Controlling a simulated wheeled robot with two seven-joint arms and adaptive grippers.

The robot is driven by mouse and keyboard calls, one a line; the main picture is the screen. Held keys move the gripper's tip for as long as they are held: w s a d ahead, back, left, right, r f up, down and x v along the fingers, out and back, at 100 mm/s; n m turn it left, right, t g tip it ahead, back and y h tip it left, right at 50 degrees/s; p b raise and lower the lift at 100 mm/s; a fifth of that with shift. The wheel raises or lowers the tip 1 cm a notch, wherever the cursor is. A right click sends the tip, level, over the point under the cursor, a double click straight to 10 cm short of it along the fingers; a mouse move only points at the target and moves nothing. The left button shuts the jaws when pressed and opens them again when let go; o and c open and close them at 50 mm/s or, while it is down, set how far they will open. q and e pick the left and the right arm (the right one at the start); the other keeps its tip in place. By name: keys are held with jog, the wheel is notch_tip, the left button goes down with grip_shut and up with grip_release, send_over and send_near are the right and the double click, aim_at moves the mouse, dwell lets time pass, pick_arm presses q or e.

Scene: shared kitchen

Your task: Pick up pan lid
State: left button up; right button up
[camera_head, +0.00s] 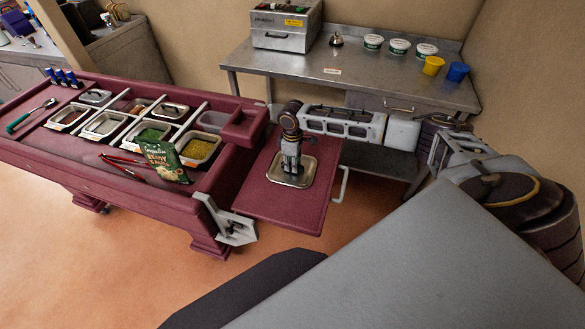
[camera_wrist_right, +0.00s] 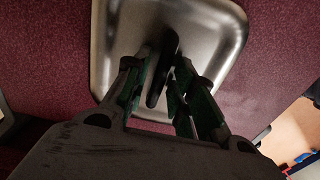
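A square metal pan lid (camera_head: 303,176) with rounded corners lies flat on the dark red side shelf (camera_head: 270,200) of the cart. In the right wrist view the lid (camera_wrist_right: 222,42) shows with its upright black handle (camera_wrist_right: 163,70). My right gripper (camera_head: 291,172) points down over the lid's middle and hides the handle in the head view. In the right wrist view its two fingers (camera_wrist_right: 158,88) are apart, one on each side of the handle, with gaps visible. My left gripper is not in view.
The red cart left of the shelf holds several metal food pans (camera_head: 150,133), a green bag (camera_head: 165,160), red tongs (camera_head: 125,164) and a green-handled spoon (camera_head: 30,115). A steel table (camera_head: 350,68) with tubs and cups stands behind. Open floor lies in front.

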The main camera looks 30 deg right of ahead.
grip_shut()
notch_tip(320, 180, up, 10)
dwell(0.8)
dwell(0.3)
